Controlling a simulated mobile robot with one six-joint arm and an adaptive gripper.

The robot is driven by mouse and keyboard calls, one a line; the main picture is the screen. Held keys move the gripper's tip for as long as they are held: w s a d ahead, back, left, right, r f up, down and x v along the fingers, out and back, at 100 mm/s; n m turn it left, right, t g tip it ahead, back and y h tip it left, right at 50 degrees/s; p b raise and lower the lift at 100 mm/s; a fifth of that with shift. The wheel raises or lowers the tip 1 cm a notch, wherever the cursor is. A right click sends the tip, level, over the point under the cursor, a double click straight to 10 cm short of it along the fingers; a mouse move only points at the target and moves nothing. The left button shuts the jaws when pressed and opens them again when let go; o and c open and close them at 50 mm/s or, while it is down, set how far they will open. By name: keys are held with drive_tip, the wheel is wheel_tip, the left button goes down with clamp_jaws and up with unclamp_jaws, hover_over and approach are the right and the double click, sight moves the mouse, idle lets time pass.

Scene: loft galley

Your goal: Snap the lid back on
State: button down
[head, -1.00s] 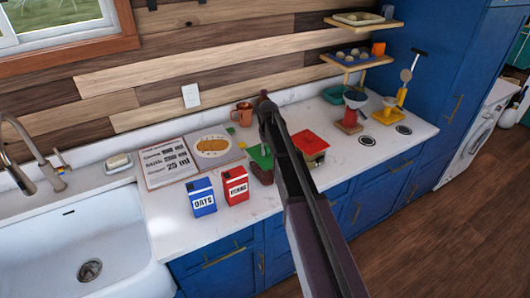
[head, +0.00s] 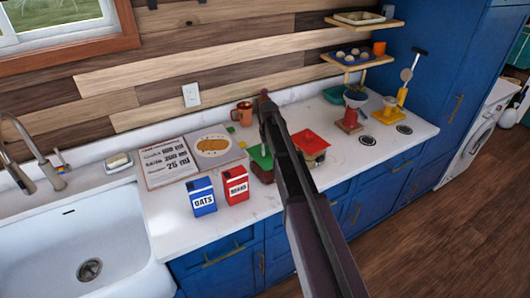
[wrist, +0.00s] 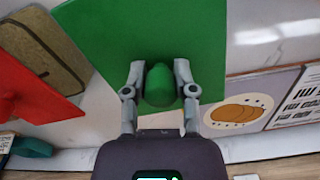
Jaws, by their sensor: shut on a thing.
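A green lid (head: 260,157) is at or just above a dark brown container (head: 263,174) on the counter; I cannot tell whether they touch. In the wrist view the flat green lid (wrist: 110,45) fills the upper middle. My gripper (wrist: 160,88) is shut on the lid's green knob (wrist: 159,86), one finger on each side. My arm hides part of the lid and container in the head view. A red lid (head: 309,141) is at a second, tan container (head: 314,158) to the right; both show at the left of the wrist view.
A blue oats box (head: 202,197) and a red box (head: 236,186) stand in front. A recipe board (head: 167,163) and a copper mug (head: 244,114) are behind and left. A scale (head: 352,110) stands to the right. The sink (head: 75,245) is at far left.

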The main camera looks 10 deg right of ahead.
idle(0.5)
drive_tip(key=shift+c, duration=1.7)
unclamp_jaws()
drive_tip(key=shift+o, duration=0.2)
drive_tip(key=o, duration=0.3)
drive_tip(key=shift+w, duration=0.1)
drive_tip(key=shift+r, duration=0.2)
drive_tip(key=shift+r+p, duration=3.3)
drive_tip(key=shift+p, duration=0.2)
